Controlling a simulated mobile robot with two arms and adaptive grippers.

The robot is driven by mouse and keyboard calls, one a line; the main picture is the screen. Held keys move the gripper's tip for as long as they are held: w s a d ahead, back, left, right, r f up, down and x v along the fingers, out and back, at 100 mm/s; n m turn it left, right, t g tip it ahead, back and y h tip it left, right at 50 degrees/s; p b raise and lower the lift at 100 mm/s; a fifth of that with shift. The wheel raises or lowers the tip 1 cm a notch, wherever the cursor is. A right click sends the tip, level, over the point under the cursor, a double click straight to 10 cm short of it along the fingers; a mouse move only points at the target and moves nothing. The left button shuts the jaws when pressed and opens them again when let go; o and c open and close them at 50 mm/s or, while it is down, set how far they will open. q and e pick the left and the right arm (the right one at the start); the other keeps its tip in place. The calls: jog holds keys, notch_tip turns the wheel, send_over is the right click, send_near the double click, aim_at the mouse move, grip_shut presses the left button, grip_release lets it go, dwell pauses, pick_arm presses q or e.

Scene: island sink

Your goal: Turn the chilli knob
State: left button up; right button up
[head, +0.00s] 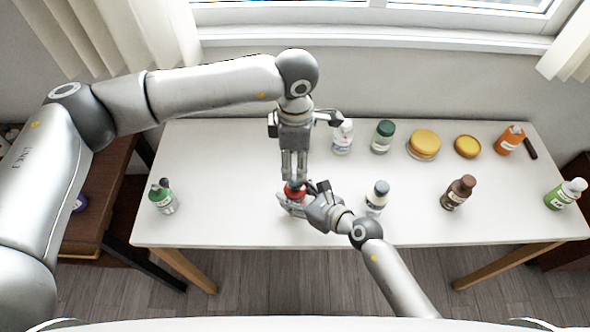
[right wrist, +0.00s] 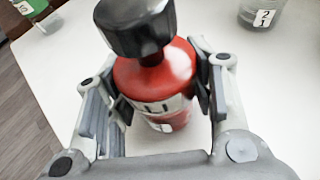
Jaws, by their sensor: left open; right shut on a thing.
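The chilli bottle is red with a black knob on top; its red body (right wrist: 150,82) and black knob (right wrist: 136,24) show in the right wrist view. In the head view its red top (head: 295,191) shows near the table's front middle, partly covered. My right gripper (head: 300,203) is shut on the bottle's body, a finger on each side in the right wrist view (right wrist: 152,95). The bottle looks roughly upright. My left gripper (head: 294,180) points down just over the knob, open; whether it touches the knob is hidden. It does not show in the right wrist view.
The white table (head: 235,160) holds a green-and-grey bottle (head: 163,198) at left. Close right of my right gripper stands a white-capped bottle (head: 376,197). Farther right are a brown bottle (head: 459,192) and a green bottle (head: 566,193); several containers line the back.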

aim_at(295, 180)
pick_arm(q)
jog(key=shift+r, duration=2.2)
notch_tip(295, 180, down, 12)
jog(key=n, duration=1)
jog(key=shift+n, duration=0.4)
jog(key=shift+c, duration=0.4)
jog(key=c, duration=1)
